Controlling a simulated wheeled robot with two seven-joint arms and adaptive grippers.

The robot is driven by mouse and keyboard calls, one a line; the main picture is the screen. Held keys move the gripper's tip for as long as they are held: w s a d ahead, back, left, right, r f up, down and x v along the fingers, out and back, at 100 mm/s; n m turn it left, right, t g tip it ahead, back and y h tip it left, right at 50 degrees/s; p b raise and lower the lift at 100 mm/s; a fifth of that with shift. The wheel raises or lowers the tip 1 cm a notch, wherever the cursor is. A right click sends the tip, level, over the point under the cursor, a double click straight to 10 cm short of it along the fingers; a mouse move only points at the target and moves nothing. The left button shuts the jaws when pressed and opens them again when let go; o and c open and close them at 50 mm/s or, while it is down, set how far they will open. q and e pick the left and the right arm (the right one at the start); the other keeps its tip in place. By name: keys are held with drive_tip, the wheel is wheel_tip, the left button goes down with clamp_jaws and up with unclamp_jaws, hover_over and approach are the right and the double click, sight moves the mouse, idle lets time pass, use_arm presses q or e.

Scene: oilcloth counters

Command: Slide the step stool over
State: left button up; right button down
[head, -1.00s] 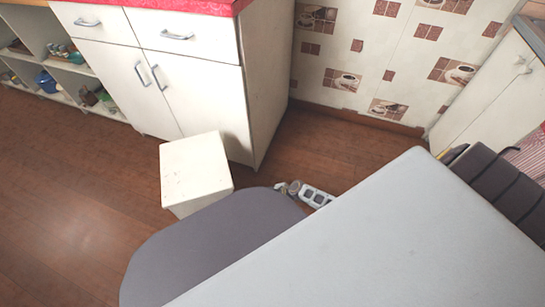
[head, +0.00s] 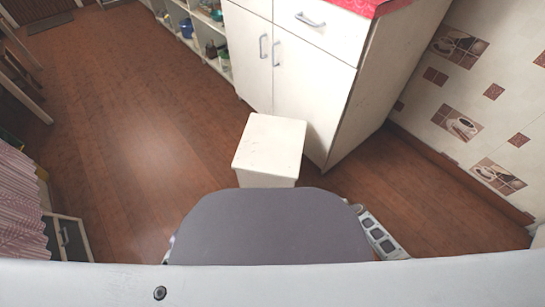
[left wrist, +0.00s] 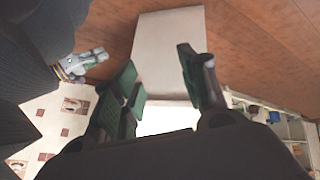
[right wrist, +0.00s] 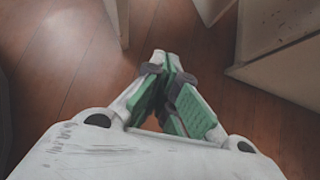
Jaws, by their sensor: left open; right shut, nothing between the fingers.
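The step stool (head: 269,142) is a pale, box-like stool standing upright on the floor in the middle of the head view, close to the cabinet front. My grey rounded base hides its lower part. In the left wrist view, a broad pale panel that looks like the stool (left wrist: 168,50) lies beyond and between the fingers of my left gripper (left wrist: 160,85), which is open and empty. My right gripper (right wrist: 168,85) is shut and empty above the floor. Pale upright panels stand beyond it, possibly the stool's; I cannot tell. Contact with the stool is not clear.
A white cabinet (head: 314,75) with a red top stands just behind and right of the stool. Open shelves (head: 205,30) with small items run beyond it. Bare wooden floor (head: 120,130) lies left of the stool. A pink striped cloth (head: 20,205) hangs at the far left.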

use_arm(q)
drive_tip(key=c, duration=0.7)
clamp_jaws()
use_arm(e)
drive_tip(key=s+a+r+n+g+y, duration=0.15)
drive_tip(key=s+a+r+n, duration=0.25)
drive_tip(key=a+r+n, duration=0.4)
drive_tip(key=s+a+r+n+g, duration=0.2)
drive_tip(key=s+a+r+n, duration=0.3)
drive_tip(key=n, duration=0.5)
drive_tip(key=s+d+r+n+h, duration=0.35)
drive_tip(key=d+r+n, duration=0.25)
drive_tip(key=r, duration=0.4)
drive_tip(key=s+d+r+n+h, duration=0.35)
drive_tip(key=d+r+n, duration=0.2)
drive_tip(key=r, duration=0.45)
use_arm(q)
drive_tip(key=shift+a+r+g, duration=0.15)
drive_tip(key=shift+r+g, duration=0.15)
drive_tip(key=shift+r, duration=0.2)
use_arm(e)
drive_tip(key=a+f+t+y, duration=0.2)
drive_tip(key=a+f+y, duration=0.1)
drive_tip(key=a+f, duration=0.6)
drive_tip(key=shift+w+f, duration=0.25)
drive_tip(key=shift+w, duration=0.1)
